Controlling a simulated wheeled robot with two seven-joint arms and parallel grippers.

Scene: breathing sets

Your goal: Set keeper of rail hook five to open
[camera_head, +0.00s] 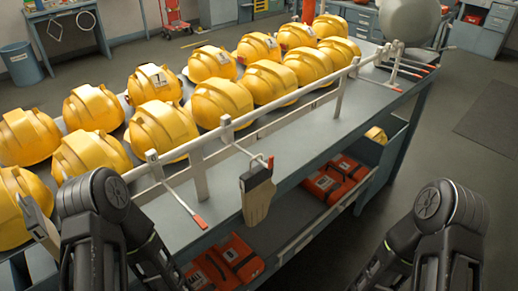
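A white rail (290,117) runs along the front edge of the bench, with hooks projecting toward me. One red-tipped hook (198,222) is empty at the left. Another hook (270,161) has a dark-and-tan item (257,192) hanging at it. Several more red-tipped hooks (418,74) stand close together at the far right end. The small number plates are too small to read, so I cannot tell which hook is five or how its keeper stands.
Several yellow hard hats (160,128) stand in rows on the bench behind the rail. Red cases (335,180) lie on the lower shelf (318,215). A grey rounded object (408,18) stands at the far end. The floor right of the bench is clear.

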